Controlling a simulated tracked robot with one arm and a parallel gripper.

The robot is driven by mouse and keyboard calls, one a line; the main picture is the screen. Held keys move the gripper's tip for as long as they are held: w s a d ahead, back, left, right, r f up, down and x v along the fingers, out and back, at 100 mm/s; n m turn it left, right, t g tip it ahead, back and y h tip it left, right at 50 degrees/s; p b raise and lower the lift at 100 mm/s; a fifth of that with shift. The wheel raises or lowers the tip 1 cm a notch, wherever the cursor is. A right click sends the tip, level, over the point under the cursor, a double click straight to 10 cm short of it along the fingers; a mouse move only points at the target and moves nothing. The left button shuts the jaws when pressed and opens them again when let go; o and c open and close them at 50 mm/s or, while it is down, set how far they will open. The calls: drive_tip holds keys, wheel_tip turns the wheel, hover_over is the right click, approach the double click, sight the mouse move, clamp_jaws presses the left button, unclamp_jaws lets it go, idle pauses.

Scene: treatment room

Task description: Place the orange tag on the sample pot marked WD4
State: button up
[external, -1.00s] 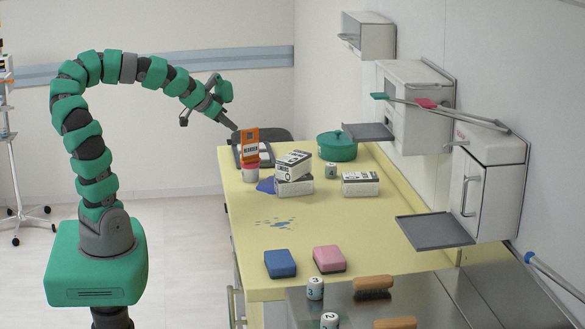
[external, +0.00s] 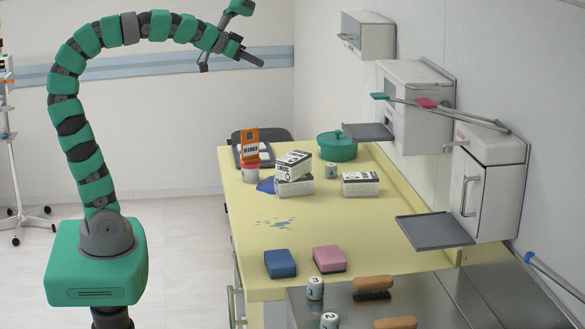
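The orange tag (external: 250,136) stands upright at the far left of the yellow counter. It appears to rest on the reddish lid of a small white pot (external: 250,175). Any marking on this pot is too small to read, so I cannot confirm WD4. My gripper (external: 257,60) is high above the counter's far left end, well clear of the tag, and touches nothing. No object shows in it. Its fingers are too small and side-on to tell whether they are open or shut.
White boxes (external: 294,186) are stacked right of the pot beside a blue cloth (external: 265,186). A dark tray (external: 236,152) lies behind, and a green casserole (external: 337,150) stands farther right. Blue (external: 280,264) and pink (external: 329,259) sponges lie nearer. The counter's middle is mostly clear, with blue spots.

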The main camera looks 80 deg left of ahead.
drive_tip(key=d+r+m+t+h, duration=0.2)
drive_tip(key=d+r+m+t, duration=0.1)
drive_tip(key=d+r, duration=1.3)
drive_tip(key=shift+s+d+r+t+h, duration=0.3)
drive_tip(key=shift+s+d+t+h, duration=0.15)
drive_tip(key=shift+d, duration=0.5)
drive_tip(key=shift+w, duration=0.1)
